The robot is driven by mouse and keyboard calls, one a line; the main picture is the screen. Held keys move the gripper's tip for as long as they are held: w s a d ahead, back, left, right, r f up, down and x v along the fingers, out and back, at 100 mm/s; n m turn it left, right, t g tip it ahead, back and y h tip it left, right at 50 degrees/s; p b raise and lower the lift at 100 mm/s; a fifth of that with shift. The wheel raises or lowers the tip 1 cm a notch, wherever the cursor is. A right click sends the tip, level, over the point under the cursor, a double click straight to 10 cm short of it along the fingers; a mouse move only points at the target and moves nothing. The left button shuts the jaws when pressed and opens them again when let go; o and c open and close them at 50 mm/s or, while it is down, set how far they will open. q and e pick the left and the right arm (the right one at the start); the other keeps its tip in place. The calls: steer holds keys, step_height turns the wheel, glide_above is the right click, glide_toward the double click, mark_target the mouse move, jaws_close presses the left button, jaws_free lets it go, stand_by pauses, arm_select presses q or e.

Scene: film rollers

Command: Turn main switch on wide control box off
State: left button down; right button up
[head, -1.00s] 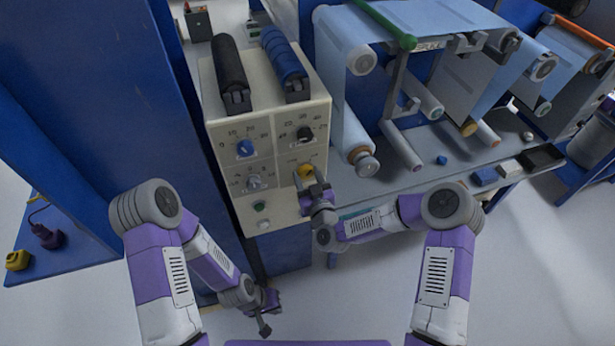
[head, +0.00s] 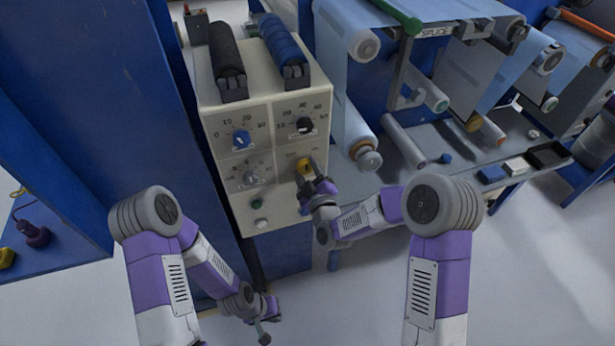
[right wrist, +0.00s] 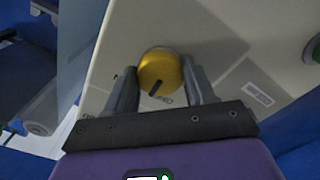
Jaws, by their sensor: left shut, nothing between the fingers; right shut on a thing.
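The wide control box (head: 222,110) is cream coloured, with its front panel facing me in the head view. The yellow main switch (head: 303,166) is at the panel's lower right. My right gripper (head: 310,174) is at this switch. The right wrist view shows the round yellow switch (right wrist: 160,72) between the two fingers of my right gripper (right wrist: 163,88), which is shut on it. A dark pointer mark on the switch slants toward the lower left there. My left gripper (head: 266,322) is shut and empty, low in front of the blue cabinet.
A blue knob (head: 241,139), a black knob (head: 305,125), a grey knob (head: 251,178) and a green button (head: 257,204) share the panel. Film rollers and a grey shelf (head: 470,150) stand right.

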steer(key=n+b, duration=0.2)
steer(key=n, duration=0.1)
steer(key=shift+n, duration=0.3)
steer(key=shift+n+b, duration=1)
steer(key=shift+n, duration=0.5)
steer(key=o, duration=1.1)
steer(key=shift+c, duration=0.2)
steer(key=v, duration=0.7)
steer(key=shift+s+d+p, duration=0.15)
steer(key=shift+s+p, duration=0.1)
steer(key=shift+p, duration=0.15)
